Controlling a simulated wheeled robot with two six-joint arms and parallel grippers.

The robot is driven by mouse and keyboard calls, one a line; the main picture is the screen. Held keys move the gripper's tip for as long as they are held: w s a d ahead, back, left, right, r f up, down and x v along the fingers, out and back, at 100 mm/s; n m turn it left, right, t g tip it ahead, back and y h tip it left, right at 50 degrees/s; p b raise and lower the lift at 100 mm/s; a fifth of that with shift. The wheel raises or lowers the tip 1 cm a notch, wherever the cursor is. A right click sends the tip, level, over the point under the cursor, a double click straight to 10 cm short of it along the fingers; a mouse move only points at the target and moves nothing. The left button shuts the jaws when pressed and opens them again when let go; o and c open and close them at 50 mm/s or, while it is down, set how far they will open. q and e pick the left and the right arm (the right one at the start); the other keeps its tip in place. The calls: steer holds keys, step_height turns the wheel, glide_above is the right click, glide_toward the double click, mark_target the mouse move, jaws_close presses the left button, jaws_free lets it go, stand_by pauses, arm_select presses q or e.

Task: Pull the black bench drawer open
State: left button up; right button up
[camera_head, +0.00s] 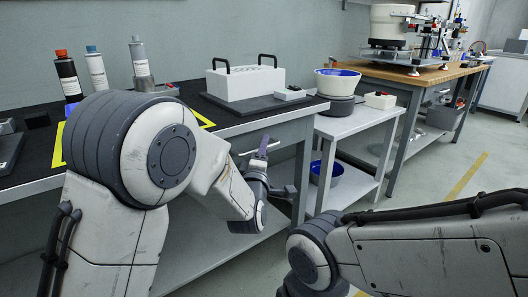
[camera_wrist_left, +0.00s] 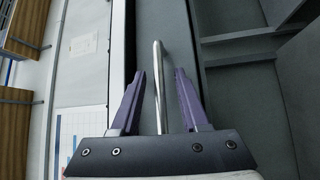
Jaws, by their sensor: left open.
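The bench drawer front (camera_head: 285,136) is a grey panel under the black bench top, at the middle of the head view. It looks flush with the bench frame. In the left wrist view, a thin metal bar handle (camera_wrist_left: 159,80) stands between the two purple fingers of my left gripper (camera_wrist_left: 160,75). The fingers are open, with a gap on each side of the bar. In the head view, my left gripper (camera_head: 270,172) is at the drawer front, partly hidden by my own arm. My right arm enters from the right, but its gripper is out of view.
The bench top (camera_head: 225,122) carries several bottles at the left and a white box with black handles (camera_head: 245,82). A grey side table (camera_head: 350,122) with a bowl stands to the right, and a wooden-topped bench (camera_head: 415,72) beyond it. Open floor (camera_head: 440,165) lies at the right.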

arm_select(q)
steer(key=shift+w+r, duration=0.1)
steer(key=shift+w, duration=0.25)
jaws_close()
stand_by(1.2)
